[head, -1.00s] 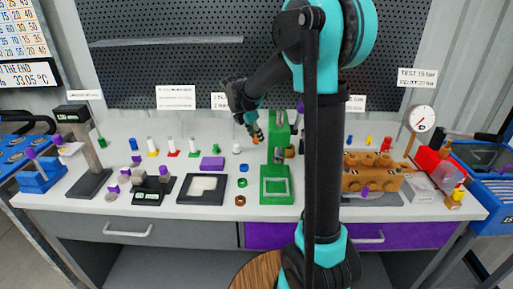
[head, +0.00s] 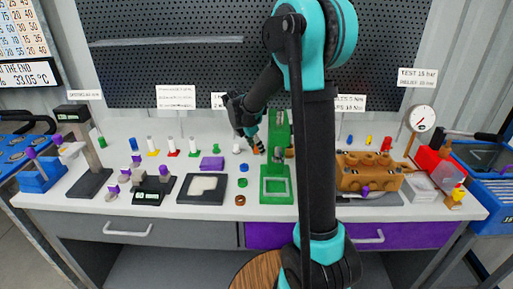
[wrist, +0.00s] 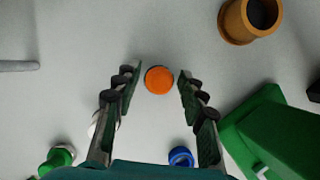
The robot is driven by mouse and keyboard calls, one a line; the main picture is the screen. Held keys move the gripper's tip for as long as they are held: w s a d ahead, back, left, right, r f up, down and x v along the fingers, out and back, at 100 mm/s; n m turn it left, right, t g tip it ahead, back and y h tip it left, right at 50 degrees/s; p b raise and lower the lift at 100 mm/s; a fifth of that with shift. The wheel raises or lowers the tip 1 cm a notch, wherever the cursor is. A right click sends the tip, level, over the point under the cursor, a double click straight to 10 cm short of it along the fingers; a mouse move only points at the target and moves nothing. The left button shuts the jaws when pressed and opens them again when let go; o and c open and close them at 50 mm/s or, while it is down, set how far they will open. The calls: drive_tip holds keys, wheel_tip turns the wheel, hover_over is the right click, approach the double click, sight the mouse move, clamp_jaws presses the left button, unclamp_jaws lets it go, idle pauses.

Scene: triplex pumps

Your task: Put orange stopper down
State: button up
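The orange stopper (wrist: 159,80) shows from above as a round orange disc in the wrist view, standing on the grey bench top. In the head view it is small and orange (head: 258,149), just left of the green stand. My gripper (wrist: 157,82) is open, with one finger on each side of the stopper and a visible gap on both sides. In the head view my gripper (head: 254,138) reaches down over the stopper, low above the bench. Its fingers hide part of the stopper there.
A green stand (head: 277,150) is close on the right; it also shows in the wrist view (wrist: 282,135). A brown hollow cylinder (wrist: 249,18) stands at the upper right. A blue-topped piece (wrist: 181,156) and a green-topped piece (wrist: 57,158) are nearby. The bench left of the stopper is fairly clear.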

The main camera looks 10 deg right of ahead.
drive_tip(key=shift+o, duration=0.4)
drive_tip(key=shift+r, duration=0.25)
drive_tip(key=v, duration=1.1)
drive_tip(key=shift+r, duration=0.35)
drive_tip(key=shift+a, duration=0.15)
